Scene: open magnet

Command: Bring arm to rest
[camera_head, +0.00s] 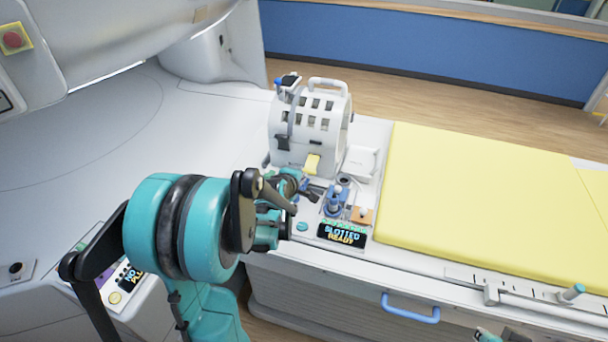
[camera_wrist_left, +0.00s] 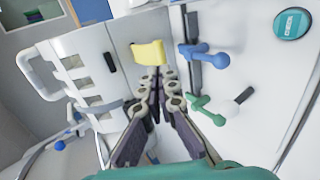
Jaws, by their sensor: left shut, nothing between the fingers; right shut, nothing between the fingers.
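My left arm comes in from the left in the head view, and its gripper (camera_head: 303,188) is low in front of the white slotted coil housing (camera_head: 318,128), partly hidden by the arm's own links. In the left wrist view the two dark fingers (camera_wrist_left: 158,78) are together and empty. Their tips are close to the yellow tab (camera_wrist_left: 148,53) on the housing; contact cannot be told. My right gripper (camera_head: 498,336) shows only as a small teal and dark piece at the bottom edge, mostly cut off; it is shut, with nothing seen in it.
Blue (camera_wrist_left: 205,55) and green (camera_wrist_left: 206,108) handles stand close right of the left fingers. A display (camera_head: 341,236) reads "SLOTTED READY". The yellow mattress (camera_head: 470,190) lies right. A blue handle (camera_head: 410,308) is on the table's front side. The magnet's white body (camera_head: 120,45) fills the left.

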